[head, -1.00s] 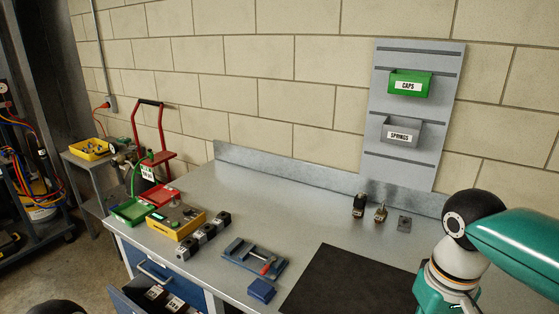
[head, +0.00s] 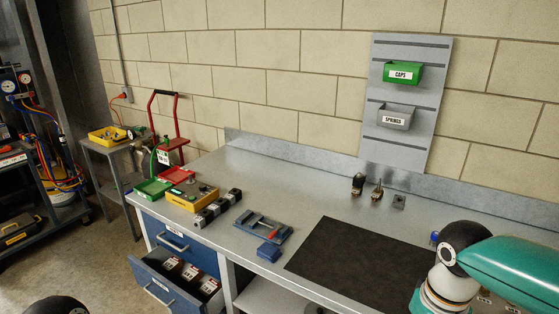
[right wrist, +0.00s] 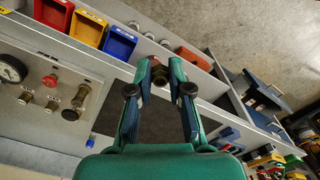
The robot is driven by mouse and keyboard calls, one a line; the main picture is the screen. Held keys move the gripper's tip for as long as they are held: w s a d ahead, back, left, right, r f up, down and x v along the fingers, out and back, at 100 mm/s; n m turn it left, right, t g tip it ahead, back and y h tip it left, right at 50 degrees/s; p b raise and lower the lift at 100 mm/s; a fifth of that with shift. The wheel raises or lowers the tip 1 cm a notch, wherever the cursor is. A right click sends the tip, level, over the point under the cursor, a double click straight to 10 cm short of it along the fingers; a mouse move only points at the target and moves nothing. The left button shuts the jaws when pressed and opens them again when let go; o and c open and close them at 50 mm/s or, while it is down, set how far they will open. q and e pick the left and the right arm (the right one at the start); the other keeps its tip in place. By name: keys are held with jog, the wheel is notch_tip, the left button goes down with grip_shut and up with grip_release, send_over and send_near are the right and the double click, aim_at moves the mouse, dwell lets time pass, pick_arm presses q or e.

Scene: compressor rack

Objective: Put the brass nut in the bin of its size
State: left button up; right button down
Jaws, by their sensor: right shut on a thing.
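In the right wrist view my right gripper (right wrist: 159,70) is shut on a small dark brass nut (right wrist: 158,78), held between the fingertips above the bench. The drawer also shows at the right of the right wrist view (right wrist: 268,97). My left gripper is not in view.
Red (right wrist: 53,12), yellow (right wrist: 87,27) and blue (right wrist: 118,43) bins stand at the upper left of the right wrist view, near a gauge panel (right wrist: 40,90). A blue-grey vise-like fixture (head: 262,228) and a black mat (head: 355,255) lie on the bench. Floor left of the drawer is clear.

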jog(key=w+a+f, duration=0.2)
jog(key=w+f, duration=0.2)
jog(key=f, duration=0.5)
jog(key=w+a+f, duration=0.2)
jog(key=w+f, duration=0.3)
jog(key=f, duration=0.4)
jog(key=shift+w+f, duration=0.25)
jog(key=shift+f, duration=0.05)
